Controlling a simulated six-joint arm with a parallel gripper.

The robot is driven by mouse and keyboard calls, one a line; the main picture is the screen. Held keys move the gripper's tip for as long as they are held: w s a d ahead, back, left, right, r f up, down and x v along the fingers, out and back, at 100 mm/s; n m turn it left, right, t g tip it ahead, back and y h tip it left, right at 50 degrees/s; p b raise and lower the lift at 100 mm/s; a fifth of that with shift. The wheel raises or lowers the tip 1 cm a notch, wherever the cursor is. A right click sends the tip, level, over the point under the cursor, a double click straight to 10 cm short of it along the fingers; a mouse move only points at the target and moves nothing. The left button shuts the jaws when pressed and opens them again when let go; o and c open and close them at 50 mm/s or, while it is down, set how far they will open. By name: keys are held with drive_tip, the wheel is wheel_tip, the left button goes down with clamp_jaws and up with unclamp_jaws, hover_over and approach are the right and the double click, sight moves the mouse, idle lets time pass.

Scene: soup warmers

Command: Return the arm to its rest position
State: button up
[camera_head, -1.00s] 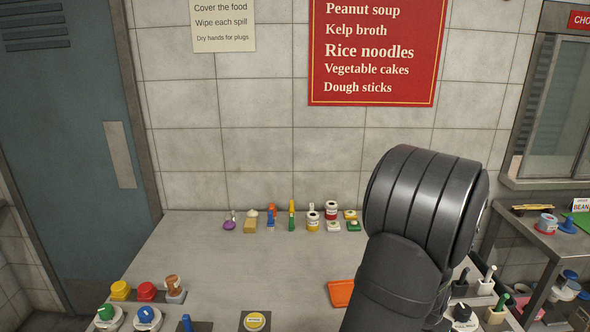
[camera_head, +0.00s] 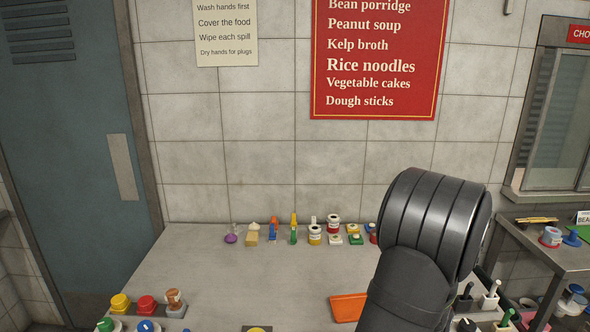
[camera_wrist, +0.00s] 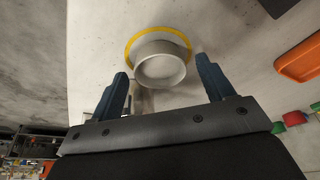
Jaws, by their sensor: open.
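My arm (camera_head: 430,240) rises at the right of the head view, with its dark rounded link in front of the table's right side. My gripper (camera_wrist: 160,80) shows in the wrist view with its two dark blue fingers spread apart and nothing held between them. The gripper's fingers are not visible in the head view.
The grey table (camera_head: 235,285) has a clear middle. Small jars and bottles (camera_head: 315,235) line its back edge. Coloured knobs (camera_head: 147,305) stand at front left. An orange tray (camera_head: 347,307) lies left of my arm. A side table (camera_head: 545,255) is at right.

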drive_tip(key=v, duration=1.2)
drive_tip(key=x, duration=1.2)
drive_tip(key=shift+f, duration=0.25)
drive_tip(key=shift+w+d+r, duration=0.1)
drive_tip(key=shift+r, duration=0.15)
drive_tip(key=v, duration=0.4)
drive_tip(key=shift+w+d+r, duration=0.1)
drive_tip(key=shift+w+d, duration=0.05)
drive_tip(key=shift+d, duration=0.3)
drive_tip(key=s+d+r, duration=0.4)
drive_tip(key=s+r, duration=0.2)
drive_tip(key=s, duration=0.4)
drive_tip(key=w+a+f+n, duration=0.1)
drive_tip(key=w+a+n, duration=0.1)
drive_tip(key=w+a, duration=0.5)
drive_tip(key=w+a+f+n+y, duration=0.1)
drive_tip(key=w+a+f+n, duration=0.1)
drive_tip(key=w+a, duration=0.5)
drive_tip(key=w+a+f+n, duration=0.1)
drive_tip(key=w+a+n, duration=0.1)
drive_tip(key=w+a, duration=0.5)
drive_tip(key=shift+w+a+f+t, duration=0.1)
drive_tip(key=shift+w+f+t, duration=0.05)
drive_tip(key=shift+f+t, duration=0.2)
drive_tip(key=shift+o, duration=0.5)
